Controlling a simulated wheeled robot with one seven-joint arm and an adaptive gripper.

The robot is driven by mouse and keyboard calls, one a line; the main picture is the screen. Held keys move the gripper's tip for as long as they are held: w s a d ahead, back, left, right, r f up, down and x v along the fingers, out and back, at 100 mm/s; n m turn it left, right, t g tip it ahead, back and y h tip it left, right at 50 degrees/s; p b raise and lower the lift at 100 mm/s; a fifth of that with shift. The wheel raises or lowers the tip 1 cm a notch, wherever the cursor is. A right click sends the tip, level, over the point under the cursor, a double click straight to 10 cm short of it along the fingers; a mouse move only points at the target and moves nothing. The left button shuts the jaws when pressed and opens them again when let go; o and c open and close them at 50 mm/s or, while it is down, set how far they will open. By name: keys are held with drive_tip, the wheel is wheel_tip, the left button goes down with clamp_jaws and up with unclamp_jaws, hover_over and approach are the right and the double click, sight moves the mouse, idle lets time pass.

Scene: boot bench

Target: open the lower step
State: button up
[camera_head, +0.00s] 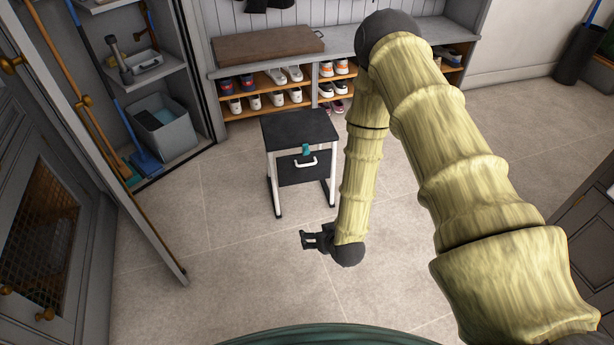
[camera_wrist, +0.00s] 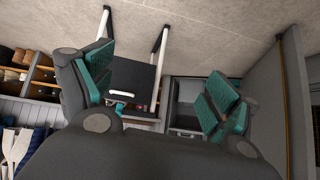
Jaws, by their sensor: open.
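A step stool (camera_head: 299,126) with a dark top and white legs stands on the floor in front of the bench. Its lower step (camera_head: 302,175) is a dark panel between the legs, below the top. A white handle (camera_head: 306,163) and a small teal piece (camera_head: 306,149) are near the panel's upper edge. My gripper (camera_head: 304,240) is open and empty, in front of the stool and apart from it. In the wrist view the lower step (camera_wrist: 133,78) and its handle (camera_wrist: 122,93) show between the spread teal-padded fingers of my gripper (camera_wrist: 158,90).
A bench with shoe shelves (camera_head: 250,97) stands behind the stool, with a brown board (camera_head: 268,45) on it. An open cupboard at left holds a grey bin (camera_head: 168,131), broom and shelves. An open door edge (camera_head: 150,225) reaches toward the stool's left. The tiled floor around the stool is clear.

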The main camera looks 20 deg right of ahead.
drive_tip(key=w+d+f+t+b, duration=0.2)
drive_tip(key=w+f+t+b, duration=0.2)
drive_tip(key=w+b, duration=0.65)
drive_tip(key=t+h+b, duration=0.2)
drive_tip(key=t+b, duration=0.3)
drive_tip(key=b, duration=0.4)
approach(307, 165)
drive_tip(key=shift+m, duration=0.3)
drive_tip(key=shift+w+d+f+b, duration=0.15)
drive_tip(key=shift+w+b, duration=0.55)
drive_tip(key=shift+w, duration=1.05)
drive_tip(key=shift+w+d+r+b, duration=0.15)
drive_tip(key=shift+w+b, duration=0.6)
drive_tip(key=shift+w, duration=1)
drive_tip(key=shift+w+d+f+b, duration=0.15)
drive_tip(key=shift+w+b, duration=0.55)
drive_tip(key=shift+w, duration=1.05)
drive_tip(key=c, duration=1.3)
